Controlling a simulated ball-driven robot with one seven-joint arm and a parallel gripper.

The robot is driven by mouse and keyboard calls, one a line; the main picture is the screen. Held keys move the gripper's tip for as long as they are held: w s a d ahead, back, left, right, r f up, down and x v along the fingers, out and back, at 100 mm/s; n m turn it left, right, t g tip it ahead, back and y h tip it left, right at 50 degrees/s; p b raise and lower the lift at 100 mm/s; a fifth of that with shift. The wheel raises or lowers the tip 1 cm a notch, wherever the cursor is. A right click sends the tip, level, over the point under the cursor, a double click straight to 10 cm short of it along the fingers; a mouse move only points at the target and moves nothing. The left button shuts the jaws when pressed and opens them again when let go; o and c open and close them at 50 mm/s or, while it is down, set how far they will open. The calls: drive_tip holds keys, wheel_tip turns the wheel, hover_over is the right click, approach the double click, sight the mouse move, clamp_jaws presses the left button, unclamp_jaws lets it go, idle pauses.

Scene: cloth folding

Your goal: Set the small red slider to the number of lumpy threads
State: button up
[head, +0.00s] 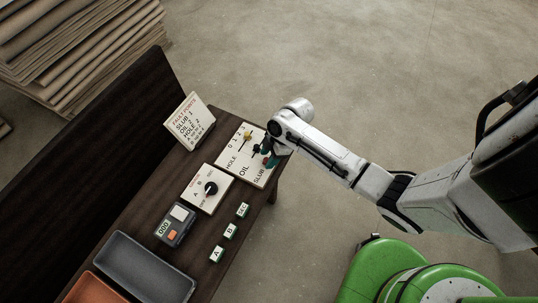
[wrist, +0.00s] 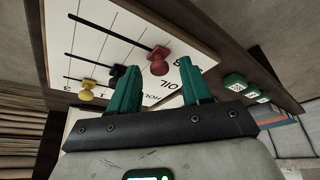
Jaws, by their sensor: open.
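A white slider board (head: 262,140) lies on the dark table, marked HOLE, OIL and SLUB with numbers along one edge. In the wrist view the red slider (wrist: 159,62) sits at the label end of its slot. The black slider (wrist: 117,74) and the yellow slider (wrist: 87,88) are to its left. The yellow slider also shows in the head view (head: 247,136). My gripper (wrist: 160,74) is open, its teal fingers on either side of the red slider in the picture. I cannot tell whether they touch it. No lumpy threads can be made out.
A FAULT POINTS card (head: 190,121) stands behind a dial panel (head: 207,188). A counter device (head: 175,225), several small green-and-white blocks (head: 230,231), a grey tray (head: 145,268) and an orange tray (head: 93,289) are further along the table. Stacked brown sheets (head: 75,50) stand at upper left.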

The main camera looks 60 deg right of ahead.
drive_tip(key=shift+c, duration=0.3)
clamp_jaws()
drive_tip(key=shift+d+f+b, duration=0.1)
drive_tip(key=shift+d+b, duration=0.4)
drive_tip(key=shift+d, duration=1.1)
drive_tip(key=shift+a, duration=0.15)
drive_tip(key=shift+o, duration=0.3)
unclamp_jaws()
drive_tip(key=shift+r, duration=0.2)
drive_tip(key=p+v, duration=0.2)
drive_tip(key=v, duration=0.8)
drive_tip(key=shift+d+r, duration=0.25)
